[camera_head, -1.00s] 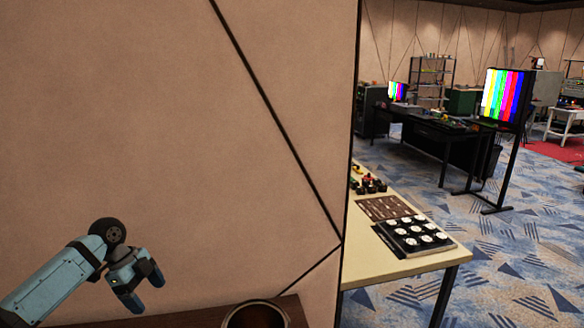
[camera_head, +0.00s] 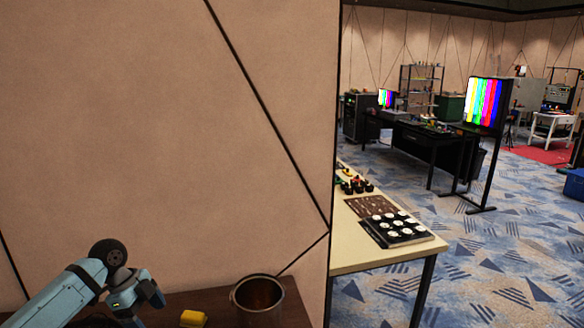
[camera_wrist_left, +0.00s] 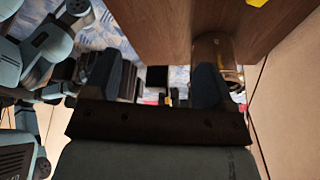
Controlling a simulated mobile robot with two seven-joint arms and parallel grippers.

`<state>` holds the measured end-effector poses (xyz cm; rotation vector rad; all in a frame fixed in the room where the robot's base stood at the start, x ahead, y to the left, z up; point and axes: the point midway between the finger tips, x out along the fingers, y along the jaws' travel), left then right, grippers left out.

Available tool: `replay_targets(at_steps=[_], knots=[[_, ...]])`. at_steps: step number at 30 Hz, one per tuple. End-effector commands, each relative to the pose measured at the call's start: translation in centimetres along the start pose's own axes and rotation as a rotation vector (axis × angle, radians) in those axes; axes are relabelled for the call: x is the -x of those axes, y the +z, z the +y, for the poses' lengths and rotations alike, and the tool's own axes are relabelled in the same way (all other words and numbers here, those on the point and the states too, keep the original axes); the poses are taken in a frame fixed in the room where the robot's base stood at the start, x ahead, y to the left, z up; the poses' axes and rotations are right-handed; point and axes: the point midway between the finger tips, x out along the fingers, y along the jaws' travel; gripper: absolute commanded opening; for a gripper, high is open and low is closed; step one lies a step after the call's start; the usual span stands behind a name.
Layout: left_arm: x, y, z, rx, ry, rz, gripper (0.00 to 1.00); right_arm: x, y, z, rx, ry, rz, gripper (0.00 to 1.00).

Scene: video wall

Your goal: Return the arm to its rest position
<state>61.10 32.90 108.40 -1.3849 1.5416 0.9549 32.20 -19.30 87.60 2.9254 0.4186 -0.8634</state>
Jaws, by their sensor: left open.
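My left arm comes in at the lower left of the head view. Its gripper (camera_head: 143,306) is open, with nothing seen between its fingers. It hangs above the left part of a brown wooden surface (camera_head: 218,297), left of a yellow object and a dark metal pot. In the left wrist view the open fingers (camera_wrist_left: 155,82) point away from the camera, and the pot shows beside one of them. My right gripper is not seen in either view.
The yellow object (camera_head: 193,318) and pot (camera_head: 259,296) stand on the wooden surface. A tan wall panel (camera_head: 150,130) rises behind. A pale table (camera_head: 350,255) with a button panel (camera_head: 396,230) stands to the right. Patterned carpet (camera_head: 480,250) is open beyond it.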

Motion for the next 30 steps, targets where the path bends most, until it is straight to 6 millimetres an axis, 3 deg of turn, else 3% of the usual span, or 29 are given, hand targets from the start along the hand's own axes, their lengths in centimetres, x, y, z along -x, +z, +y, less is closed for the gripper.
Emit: replay_targets(at_steps=[1, 8, 15, 19, 24, 30], knots=[[-1.6, -0.7, 0.9, 0.017, 0.0, -0.003, 0.78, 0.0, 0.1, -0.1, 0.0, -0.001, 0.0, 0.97], [-8.2, -3.7, 5.8, 0.154, -0.034, -0.033, 0.78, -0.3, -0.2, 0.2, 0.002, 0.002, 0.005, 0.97], [-14.1, -7.4, 14.4, 0.442, -0.141, -0.033, 0.78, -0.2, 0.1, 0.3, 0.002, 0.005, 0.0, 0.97], [-15.3, -8.5, 19.4, 0.658, -0.223, -0.025, 0.78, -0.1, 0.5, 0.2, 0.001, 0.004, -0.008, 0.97], [-14.8, -8.5, 25.0, 0.933, -0.331, -0.024, 0.78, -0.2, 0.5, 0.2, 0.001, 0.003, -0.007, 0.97], [-13.4, -7.8, 29.4, 1.162, -0.426, -0.035, 0.78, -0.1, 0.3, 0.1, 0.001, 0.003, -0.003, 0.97]])
